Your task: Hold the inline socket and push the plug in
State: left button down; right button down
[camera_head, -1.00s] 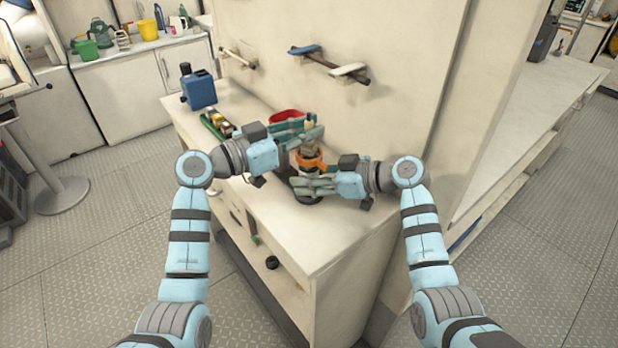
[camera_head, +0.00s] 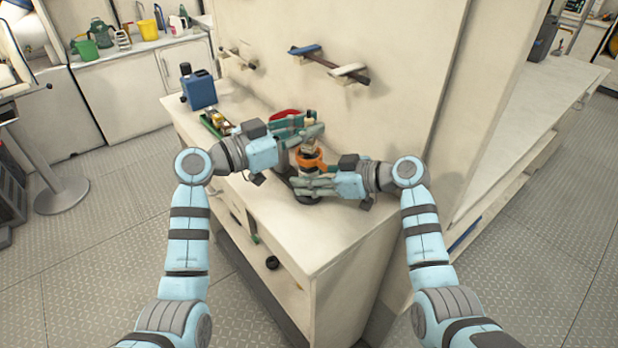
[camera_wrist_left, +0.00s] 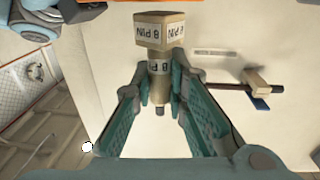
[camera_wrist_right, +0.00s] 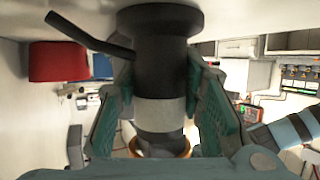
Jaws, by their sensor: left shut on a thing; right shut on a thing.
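A tan plug (camera_head: 309,146) marked "8 PIN" is shut in my left gripper (camera_head: 306,138). In the left wrist view the plug (camera_wrist_left: 154,68) sits between the two teal fingers, its wider block toward an orange edge. My right gripper (camera_head: 302,185) is shut around the inline socket, a dark upright body with a pale band, in the right wrist view (camera_wrist_right: 160,85). The socket's orange collar (camera_head: 308,161) is just below the plug. The socket's mouth is hidden.
The socket's round black base (camera_head: 307,199) is close to the pale bench (camera_head: 262,205). A red bowl (camera_head: 285,114) is behind my left gripper. A green tray with small blocks (camera_head: 216,124) and a blue canister (camera_head: 198,90) stand left. Wall pegs (camera_head: 329,64) are behind. The front bench is clear.

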aim_at(308, 111)
pick_arm(q)
jog(key=shift+f, duration=0.45)
dwell(0.3)
jog(key=shift+r, duration=2.5)
pick_arm(e)
jog(key=c, duration=1)
grip_release()
